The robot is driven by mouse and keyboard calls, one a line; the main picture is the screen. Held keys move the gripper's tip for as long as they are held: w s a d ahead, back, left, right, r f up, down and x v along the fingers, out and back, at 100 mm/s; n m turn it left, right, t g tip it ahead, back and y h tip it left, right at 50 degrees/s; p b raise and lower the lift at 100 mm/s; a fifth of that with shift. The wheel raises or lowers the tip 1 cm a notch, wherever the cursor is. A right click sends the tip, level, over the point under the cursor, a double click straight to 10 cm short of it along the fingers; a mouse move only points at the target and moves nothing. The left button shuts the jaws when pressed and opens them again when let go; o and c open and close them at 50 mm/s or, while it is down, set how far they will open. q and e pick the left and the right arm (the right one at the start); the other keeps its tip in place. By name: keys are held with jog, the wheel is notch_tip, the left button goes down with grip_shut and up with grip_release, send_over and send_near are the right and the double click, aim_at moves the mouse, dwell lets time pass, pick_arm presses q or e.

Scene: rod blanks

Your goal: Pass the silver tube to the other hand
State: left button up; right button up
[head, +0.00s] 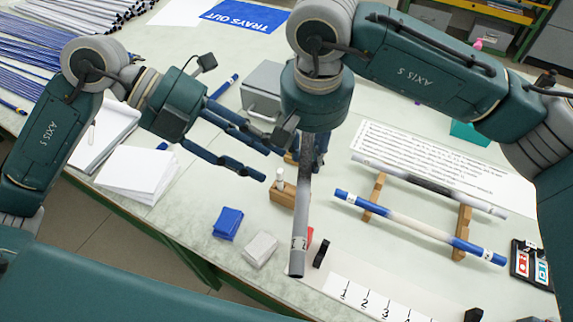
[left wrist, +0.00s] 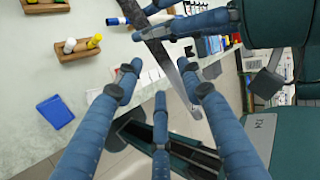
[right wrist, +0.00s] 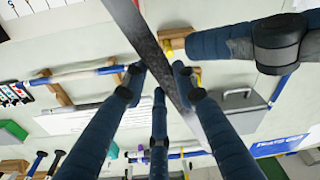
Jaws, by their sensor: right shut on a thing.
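The silver tube (head: 299,225) is grey with a dark, speckled stretch and a pale label band near its lower end. My right gripper (head: 308,160) is shut on it, and it hangs in the air, pointing down the picture. In the right wrist view the tube (right wrist: 160,55) crosses slantwise between the fingers (right wrist: 158,78). My left gripper (head: 264,160) is open and empty, just left of the right gripper. In the left wrist view its spread fingers (left wrist: 159,78) reach toward the tube (left wrist: 172,70); whether they touch it cannot be told. The right fingers partly hide the tube.
A wooden rack (head: 462,232) on the right holds a blue-and-white rod (head: 420,228) and a grey rod (head: 430,186). A wooden block (head: 283,193), a blue box (head: 228,222) and a white block (head: 260,249) lie below. A grey metal box (head: 262,88) stands behind.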

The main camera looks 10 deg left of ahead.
aim_at(299, 176)
pick_arm(q)
jog(key=x, duration=0.8)
jog(key=shift+d, duration=0.15)
jog(key=c, duration=0.9)
jog(key=shift+c, duration=0.2)
pick_arm(e)
jog(key=o, duration=1.2)
pick_arm(q)
jog(key=shift+c, duration=0.2)
